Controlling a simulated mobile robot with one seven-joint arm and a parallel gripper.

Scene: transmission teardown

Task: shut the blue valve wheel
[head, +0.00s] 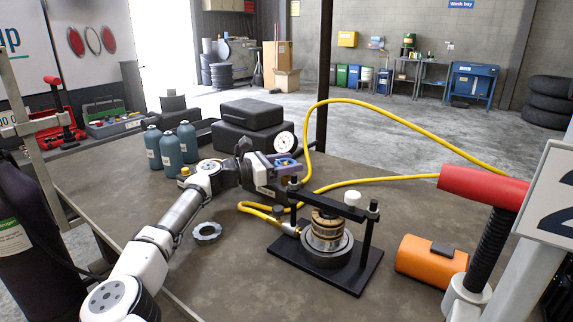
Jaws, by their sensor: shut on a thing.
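The blue valve wheel (286,162) is small in the head view, just below a white dial gauge. It is partly hidden by my gripper. My gripper (286,172) reaches in from the left at the end of my white and grey arm. Its jaws are shut on the blue valve wheel. How far the wheel is turned cannot be told from this view.
The white dial gauge (286,142) stands right behind the wheel. A yellow hose (385,106) loops nearby. A press fixture (327,245) with stacked rings, an orange cylinder (430,262) and a loose grey ring (207,231) are on the table. Black cases (252,113) and blue-grey bottles (170,150) stand behind.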

